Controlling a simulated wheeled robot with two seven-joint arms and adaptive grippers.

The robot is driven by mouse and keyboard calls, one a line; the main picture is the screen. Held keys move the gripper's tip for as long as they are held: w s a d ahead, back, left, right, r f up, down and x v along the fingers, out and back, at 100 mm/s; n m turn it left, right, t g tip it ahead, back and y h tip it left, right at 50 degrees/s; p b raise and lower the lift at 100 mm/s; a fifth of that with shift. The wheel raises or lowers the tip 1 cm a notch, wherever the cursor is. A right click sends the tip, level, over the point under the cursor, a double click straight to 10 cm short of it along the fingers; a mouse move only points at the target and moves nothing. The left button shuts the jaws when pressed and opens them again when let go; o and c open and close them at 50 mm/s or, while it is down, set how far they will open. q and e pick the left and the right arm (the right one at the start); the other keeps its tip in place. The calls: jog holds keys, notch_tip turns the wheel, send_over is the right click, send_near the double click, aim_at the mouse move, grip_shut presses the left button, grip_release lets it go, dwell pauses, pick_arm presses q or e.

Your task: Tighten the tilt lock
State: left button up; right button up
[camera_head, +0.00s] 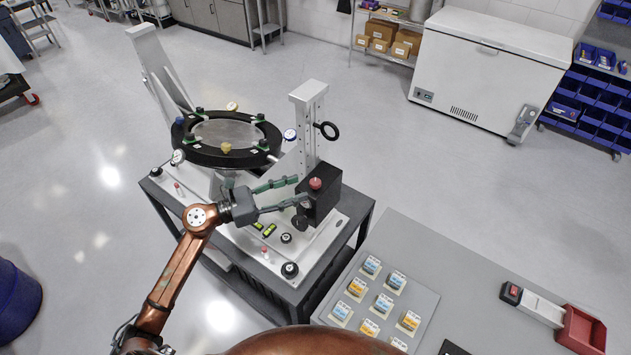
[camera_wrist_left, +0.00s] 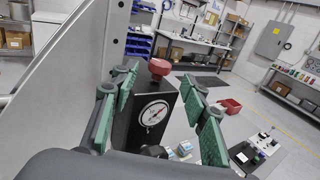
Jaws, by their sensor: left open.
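The mirror fixture holds a round mirror (camera_head: 225,133) in a black ring between two uprights. At its right upright is a black box (camera_head: 326,198) with a red knob (camera_head: 315,183) on top. The red knob (camera_wrist_left: 160,67) and a white dial gauge (camera_wrist_left: 153,113) on the box face show in the left wrist view. A dark round knob below the dial is partly hidden. No label shows which knob is the tilt lock. My left gripper (camera_head: 299,190) is open at the box; its green-padded fingers (camera_wrist_left: 160,88) stand either side of the box in the wrist view, contact unclear.
A black ring handle (camera_head: 328,131) sticks out from the right upright. Small dial gauges and knobs surround the ring. Two green-yellow levels (camera_head: 264,229) lie on the fixture base. A grey table (camera_head: 480,280) with several small boxes stands to the right.

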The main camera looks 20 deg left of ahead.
aim_at(315, 181)
pick_arm(q)
jog(key=p+x, duration=0.2)
jog(key=x, duration=0.3)
jog(key=shift+w+d+r, duration=0.15)
jog(key=shift+r, duration=0.05)
jog(key=shift+w+d+f, duration=0.15)
jog(key=shift+w+d, duration=0.2)
jog(key=shift+d, duration=0.2)
jog(key=shift+c, duration=0.3)
jog(key=c, duration=0.3)
grip_shut()
